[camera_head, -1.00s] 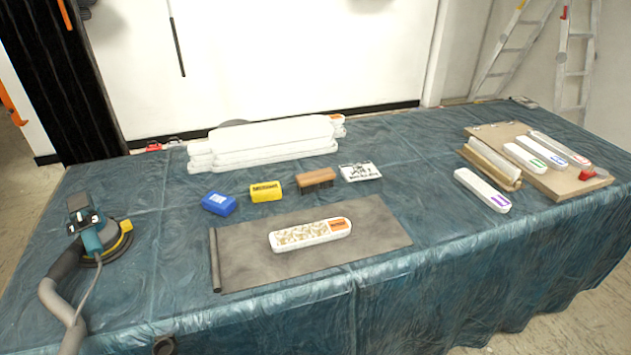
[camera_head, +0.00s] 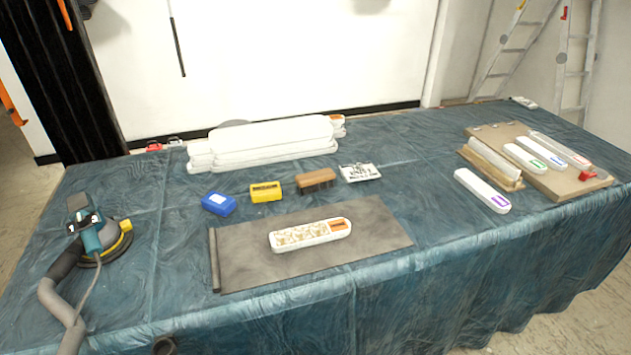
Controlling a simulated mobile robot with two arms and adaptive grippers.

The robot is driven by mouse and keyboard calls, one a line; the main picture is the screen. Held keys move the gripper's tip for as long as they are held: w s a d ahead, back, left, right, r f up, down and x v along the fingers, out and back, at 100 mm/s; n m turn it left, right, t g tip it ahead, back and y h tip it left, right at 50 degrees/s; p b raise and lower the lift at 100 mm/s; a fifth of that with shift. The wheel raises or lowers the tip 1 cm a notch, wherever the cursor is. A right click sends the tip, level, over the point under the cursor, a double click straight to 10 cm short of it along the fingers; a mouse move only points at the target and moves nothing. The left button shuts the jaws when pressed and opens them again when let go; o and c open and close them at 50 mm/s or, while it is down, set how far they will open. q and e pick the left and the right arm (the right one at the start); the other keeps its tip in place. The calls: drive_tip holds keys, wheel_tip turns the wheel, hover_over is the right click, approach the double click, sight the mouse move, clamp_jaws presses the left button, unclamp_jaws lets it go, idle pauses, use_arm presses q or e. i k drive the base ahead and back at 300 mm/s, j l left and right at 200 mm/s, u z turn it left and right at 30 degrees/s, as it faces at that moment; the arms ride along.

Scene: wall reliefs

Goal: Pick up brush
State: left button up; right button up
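A brush (camera_head: 316,178) with a brown wooden back and dark bristles below it stands on the blue sheet of the table, near the middle of the head view. It sits between a yellow box (camera_head: 265,191) on its left and a small white patterned card or tray (camera_head: 360,172) on its right. Nothing covers the brush. Neither of my grippers shows in the head view.
A grey mat (camera_head: 375,225) bearing a white relief piece (camera_head: 290,237) lies in front of the brush. White stacked panels (camera_head: 262,148) lie behind. A blue box (camera_head: 218,204) and a sander (camera_head: 100,240) are left. A board (camera_head: 565,185) with white pieces is right.

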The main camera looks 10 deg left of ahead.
sight(321, 179)
drive_tip(key=i+l, duration=0.2)
drive_tip(key=l, duration=0.2)
drive_tip(key=i+l+u, duration=0.15)
drive_tip(key=i+l, duration=0.3)
drive_tip(key=l, duration=0.3)
